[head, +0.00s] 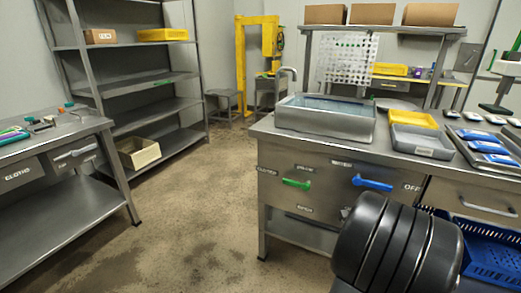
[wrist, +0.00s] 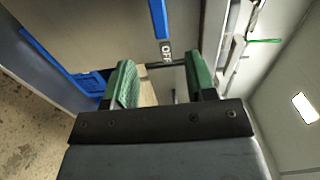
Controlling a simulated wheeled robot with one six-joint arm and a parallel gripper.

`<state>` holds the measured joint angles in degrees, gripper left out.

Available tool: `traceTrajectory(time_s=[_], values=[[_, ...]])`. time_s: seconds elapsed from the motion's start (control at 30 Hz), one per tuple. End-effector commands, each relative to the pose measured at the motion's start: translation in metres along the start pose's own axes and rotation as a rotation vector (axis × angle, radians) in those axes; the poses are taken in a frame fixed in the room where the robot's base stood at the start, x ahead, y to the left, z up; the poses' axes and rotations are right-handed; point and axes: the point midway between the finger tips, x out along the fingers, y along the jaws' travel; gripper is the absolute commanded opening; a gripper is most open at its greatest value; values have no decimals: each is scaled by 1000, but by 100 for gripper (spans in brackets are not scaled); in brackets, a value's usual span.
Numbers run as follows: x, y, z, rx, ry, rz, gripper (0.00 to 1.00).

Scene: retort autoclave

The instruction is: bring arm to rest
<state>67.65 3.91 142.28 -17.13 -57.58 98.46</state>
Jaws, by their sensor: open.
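My gripper (wrist: 160,85) shows in the wrist view with its two green-padded fingers apart and nothing between them. The wrist view is turned on its side; beyond the fingers it shows the steel bench front, a blue handle (wrist: 158,18) and an OFF label (wrist: 166,50). In the head view a dark, rounded, ribbed part of my own arm fills the lower right, in front of the bench (head: 315,165). The gripper's fingers are not visible in the head view.
The bench carries a water-filled steel basin (head: 325,122), a yellow tray (head: 414,118), a grey tray (head: 422,143) and blue packs (head: 492,147). A blue crate (head: 490,262) stands low at right. A steel table (head: 60,215) stands left. Floor (head: 190,205) between is clear.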

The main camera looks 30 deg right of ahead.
Motion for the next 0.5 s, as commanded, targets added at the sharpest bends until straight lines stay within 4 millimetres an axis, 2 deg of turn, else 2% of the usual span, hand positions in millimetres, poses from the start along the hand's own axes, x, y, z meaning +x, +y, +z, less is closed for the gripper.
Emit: traceTrajectory(time_s=[0.17,0.27,0.37,0.47,0.5], values=[[1,-11,9,-31,-16,20,51],[1,-35,37,-130,-64,82,51],[-6,-71,83,-309,-161,185,51],[-27,-111,138,-545,-313,295,51],[-40,-126,159,-647,-388,334,51]])
